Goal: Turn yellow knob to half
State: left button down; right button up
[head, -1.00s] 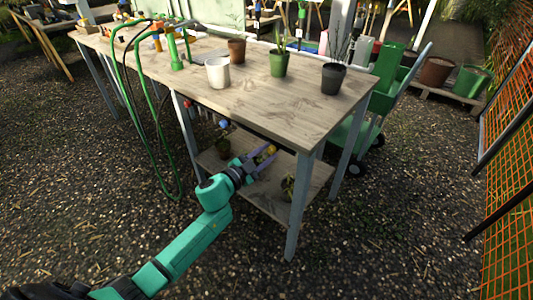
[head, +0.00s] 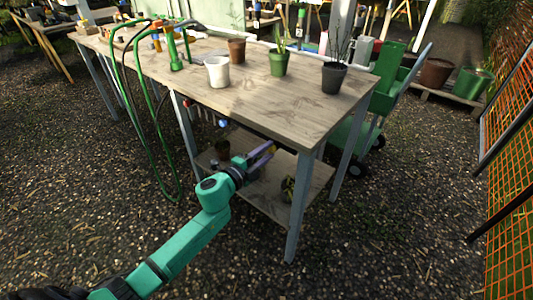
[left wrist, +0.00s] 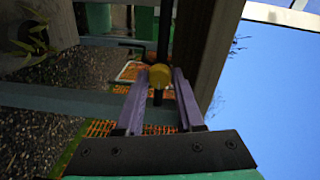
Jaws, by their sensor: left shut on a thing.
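The yellow knob (left wrist: 160,76) sits between the fingertips of my left gripper (left wrist: 159,84) in the left wrist view. The purple fingers are shut on it, one on each side. A dark bar shows behind the knob. In the head view my left gripper (head: 264,157) is under the front edge of the wooden table, and its fingers hide the knob there. The knob's exact turn angle cannot be told. My right gripper is not in view.
The table (head: 300,115) stands over the gripper, with a lower shelf (head: 258,202) beneath. A blue knob (head: 224,123) is under the table edge to the left. A green hose (head: 122,95) hangs farther left. White (head: 217,72), green (head: 278,63) and black (head: 334,77) pots stand on top.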

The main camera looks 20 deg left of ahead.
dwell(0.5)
pick_arm(q)
jog(key=c, duration=0.5)
grip_release()
jog(key=v, duration=1.4)
jog(key=shift+s+r+b, duration=0.1)
jog(key=shift+s+b, duration=0.2)
